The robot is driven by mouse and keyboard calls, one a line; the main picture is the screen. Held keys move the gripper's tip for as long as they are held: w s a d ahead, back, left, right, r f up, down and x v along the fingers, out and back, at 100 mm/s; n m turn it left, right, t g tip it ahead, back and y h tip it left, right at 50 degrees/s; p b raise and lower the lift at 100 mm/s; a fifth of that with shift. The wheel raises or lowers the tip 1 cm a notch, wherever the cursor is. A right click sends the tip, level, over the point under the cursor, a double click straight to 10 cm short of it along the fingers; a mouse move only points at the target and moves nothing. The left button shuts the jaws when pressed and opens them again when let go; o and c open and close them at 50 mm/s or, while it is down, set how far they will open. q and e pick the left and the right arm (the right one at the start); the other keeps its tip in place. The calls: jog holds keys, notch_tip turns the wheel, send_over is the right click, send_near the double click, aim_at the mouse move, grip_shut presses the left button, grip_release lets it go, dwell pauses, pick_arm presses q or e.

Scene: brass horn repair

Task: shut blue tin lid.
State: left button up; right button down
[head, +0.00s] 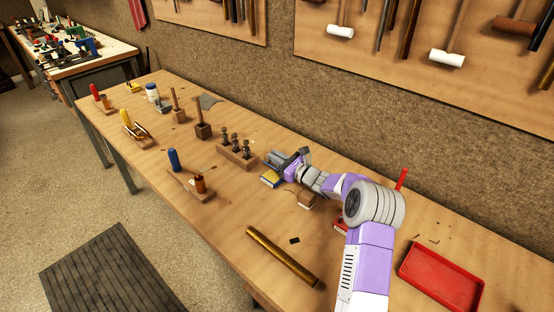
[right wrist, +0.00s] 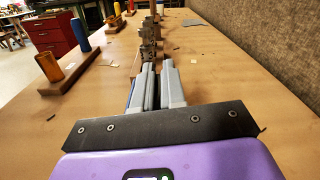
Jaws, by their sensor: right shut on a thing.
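A small blue tin (head: 270,179) with a yellow patch on it stands near the middle of the bench, partly hidden by my right gripper. My right gripper (head: 276,161) is at the tin, low over the bench, its fingers pointing left. In the right wrist view, the fingers of this gripper (right wrist: 157,85) are close together, with only a thin dark gap between them. A strip of blue (right wrist: 131,93) shows just left of the fingers. The gripper is shut on what appears to be the tin's lid, which the fingers mostly hide. My left gripper is not in view.
A wooden block with several dark metal pieces (head: 237,154) stands just beyond the fingertips. A brass tube (head: 282,256) lies near the front edge. A red tray (head: 442,276) is at the right. The bench between tube and block is mostly clear.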

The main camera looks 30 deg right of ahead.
jog(key=shift+f, duration=0.1)
jog(key=c, duration=1.5)
grip_release()
jog(key=shift+p+v, duration=0.8)
jog(key=shift+v, duration=3.05)
